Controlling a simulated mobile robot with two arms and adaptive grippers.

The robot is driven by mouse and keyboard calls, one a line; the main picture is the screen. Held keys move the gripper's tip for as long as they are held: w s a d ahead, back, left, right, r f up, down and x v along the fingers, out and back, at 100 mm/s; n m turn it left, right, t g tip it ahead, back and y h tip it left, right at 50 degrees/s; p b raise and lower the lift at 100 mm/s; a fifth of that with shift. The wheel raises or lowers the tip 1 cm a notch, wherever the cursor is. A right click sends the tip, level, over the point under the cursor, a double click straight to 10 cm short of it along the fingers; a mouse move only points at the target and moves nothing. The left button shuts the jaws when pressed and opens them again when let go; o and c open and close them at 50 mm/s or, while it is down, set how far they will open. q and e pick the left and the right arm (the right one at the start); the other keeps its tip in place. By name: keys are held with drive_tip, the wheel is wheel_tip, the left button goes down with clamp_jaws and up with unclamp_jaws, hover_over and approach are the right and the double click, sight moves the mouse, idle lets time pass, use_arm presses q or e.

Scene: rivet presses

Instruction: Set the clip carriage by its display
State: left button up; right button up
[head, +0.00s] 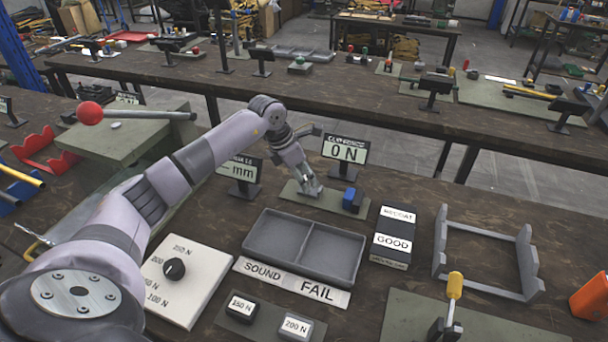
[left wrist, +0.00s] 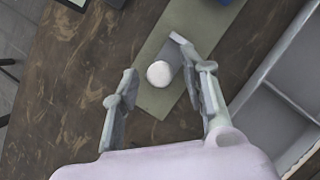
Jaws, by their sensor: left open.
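A display (head: 345,150) on a stand reads "0 N"; its small heading is hard to read. In front of it lies a narrow green strip (head: 340,205) carrying a blue block on a dark base (head: 352,199). My left gripper (head: 308,190) points down over the strip's left part. In the left wrist view its open fingers (left wrist: 168,75) stand either side of a grey piece with a round white face (left wrist: 160,74), apparently the carriage, with a gap on the left. The blue block shows only in part at that view's top. My right gripper is not in view.
A second display (head: 240,172) reading "-- mm" stands left of the gripper. A grey two-part tray (head: 247,243) with SOUND and FAIL labels lies in front. A dial board (head: 200,262), a GOOD box (head: 393,243) and a grey frame (head: 485,288) stand around it.

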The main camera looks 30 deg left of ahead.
use_arm(q)
drive_tip(key=shift+f, duration=0.2)
clamp_jaws()
idle(0.5)
idle(0.3)
